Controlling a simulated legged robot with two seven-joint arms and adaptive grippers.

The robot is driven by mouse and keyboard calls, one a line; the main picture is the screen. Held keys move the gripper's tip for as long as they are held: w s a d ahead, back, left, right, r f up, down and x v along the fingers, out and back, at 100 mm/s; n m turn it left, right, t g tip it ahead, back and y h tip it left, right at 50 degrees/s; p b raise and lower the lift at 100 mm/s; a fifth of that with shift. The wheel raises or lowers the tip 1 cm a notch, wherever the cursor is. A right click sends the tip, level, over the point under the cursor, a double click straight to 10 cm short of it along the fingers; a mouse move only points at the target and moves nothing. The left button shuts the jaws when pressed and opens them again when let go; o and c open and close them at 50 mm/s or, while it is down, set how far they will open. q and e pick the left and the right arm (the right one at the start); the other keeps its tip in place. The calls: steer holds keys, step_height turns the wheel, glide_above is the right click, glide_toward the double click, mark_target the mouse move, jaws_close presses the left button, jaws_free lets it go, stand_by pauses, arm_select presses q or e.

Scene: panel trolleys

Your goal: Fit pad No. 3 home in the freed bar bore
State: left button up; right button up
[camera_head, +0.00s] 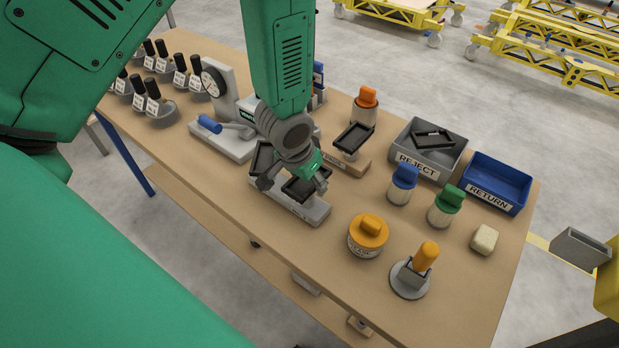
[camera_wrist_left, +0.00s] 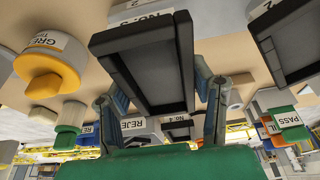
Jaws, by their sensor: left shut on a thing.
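My left gripper (camera_head: 294,184) hangs over the grey bar (camera_head: 318,213) near the table's front edge, shut on a black rectangular pad (camera_head: 307,188). In the left wrist view the held pad (camera_wrist_left: 152,68) shows as a dark tray-like frame between the two fingers. Its number cannot be read for sure; a label beyond its edge reads "NO." with an unclear digit. The pad is at or just above the bar; whether it is seated cannot be told, and the bore is hidden. Another black pad (camera_head: 262,158) is at the bar's left part, partly behind the gripper.
A black pad (camera_head: 354,136) rests on a wooden block behind the bar. The REJECT bin (camera_head: 402,152) holds another pad; the blue RETURN bin (camera_head: 490,197) looks empty. A grease pot (camera_head: 368,236), several capped bottles and a press (camera_head: 228,137) stand around the bar.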

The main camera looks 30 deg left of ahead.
arm_select(q)
steer(key=shift+f, duration=0.5)
steer(key=o, duration=1.5)
steer(key=shift+c, duration=0.2)
steer(key=p+v, duration=0.4)
steer(key=v, duration=0.1)
steer(key=shift+r, duration=0.4)
steer(key=shift+p+v, duration=0.35)
steer(key=shift+v, duration=0.8)
steer(key=shift+s, duration=0.1)
steer(key=shift+f, duration=0.1)
